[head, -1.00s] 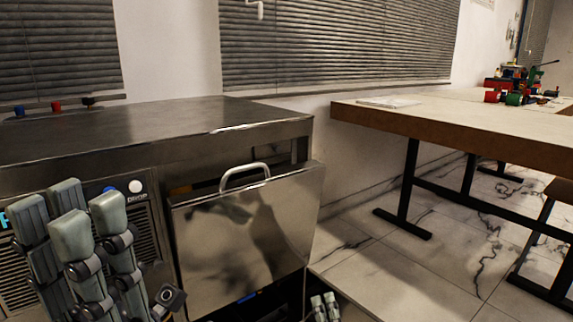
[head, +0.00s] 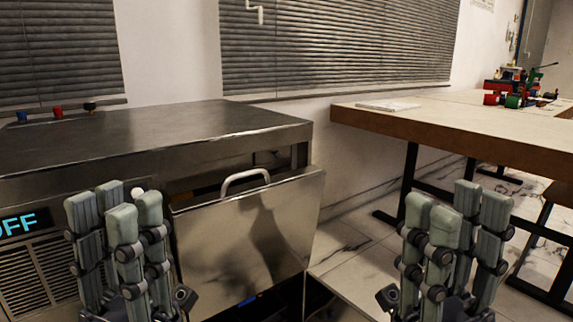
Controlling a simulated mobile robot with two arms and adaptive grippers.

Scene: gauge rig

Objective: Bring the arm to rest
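My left gripper (head: 116,222) stands with its fingers pointing up at the lower left, in front of the steel machine. Its fingers look spread and empty. My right gripper (head: 455,225) stands the same way at the lower right, in front of the table and floor. Its fingers are also upright, apart and hold nothing. The steel machine (head: 180,120) has a front panel with a handle (head: 250,225) that hangs tilted outward. A lit display (head: 22,223) on its front reads "OFF", partly cut by the picture's edge.
A wooden table (head: 450,122) with black legs stands at the right, bearing a flat pale item (head: 388,106) and a colourful rig (head: 515,90). Small red, blue and dark parts sit at the machine's back left. Marble floor lies between machine and table.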

